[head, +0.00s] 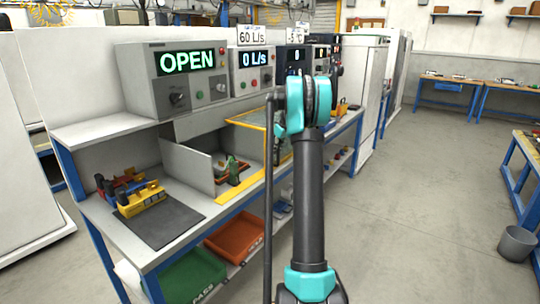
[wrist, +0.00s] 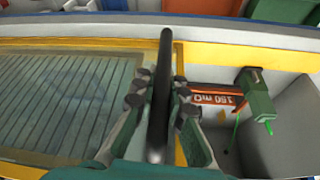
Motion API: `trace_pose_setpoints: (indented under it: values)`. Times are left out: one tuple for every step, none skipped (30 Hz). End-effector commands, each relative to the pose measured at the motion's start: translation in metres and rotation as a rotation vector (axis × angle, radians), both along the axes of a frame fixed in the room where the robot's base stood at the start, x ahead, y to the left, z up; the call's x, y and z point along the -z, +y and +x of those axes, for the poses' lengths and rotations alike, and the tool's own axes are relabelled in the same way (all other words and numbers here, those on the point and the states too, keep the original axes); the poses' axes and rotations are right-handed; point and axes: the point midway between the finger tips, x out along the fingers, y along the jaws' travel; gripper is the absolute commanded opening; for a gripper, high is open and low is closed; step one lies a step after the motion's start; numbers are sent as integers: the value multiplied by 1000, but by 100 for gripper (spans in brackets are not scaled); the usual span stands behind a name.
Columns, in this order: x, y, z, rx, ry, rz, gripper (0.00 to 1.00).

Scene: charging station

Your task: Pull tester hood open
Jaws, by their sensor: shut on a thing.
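The tester hood is a see-through panel in a yellow frame (head: 249,120). In the head view it stands partly behind my arm, above the grey tester bay. In the wrist view its ribbed-looking panel (wrist: 65,100) fills the left side. My gripper (wrist: 160,100) is shut on a dark bar (wrist: 166,55), which looks like the hood's handle and runs between the fingers. In the head view my arm hides the fingers. A green clamp (head: 232,166) sits in the bay; it also shows in the wrist view (wrist: 257,95), beside a red strip (wrist: 215,99) marked 160 mΩ.
The tester's display (head: 187,61) reads OPEN. Yellow and red parts (head: 140,198) stand by a dark mat (head: 168,222) on the bench left of the bay. Green (head: 190,278) and orange (head: 235,237) bins are below.

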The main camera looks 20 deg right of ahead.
Motion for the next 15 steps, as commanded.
trace_pose_setpoints:
  values:
    - [0,-3,2,0,0,0,0]
    - [0,-4,3,0,0,0,0]
    - [0,-5,4,0,0,0,0]
    - [0,-6,4,0,0,0,0]
    - [0,-6,5,0,0,0,0]
    - [0,-7,5,0,0,0,0]
    - [0,-7,5,0,0,0,0]
    - [0,-7,5,0,0,0,0]
    - [0,-7,5,0,0,0,0]
    - [0,-7,5,0,0,0,0]
    - [0,-7,5,0,0,0,0]
    - [0,-7,5,0,0,0,0]
    - [0,-6,5,0,0,0,0]
    - [0,-6,5,0,0,0,0]
    - [0,-6,5,0,0,0,11]
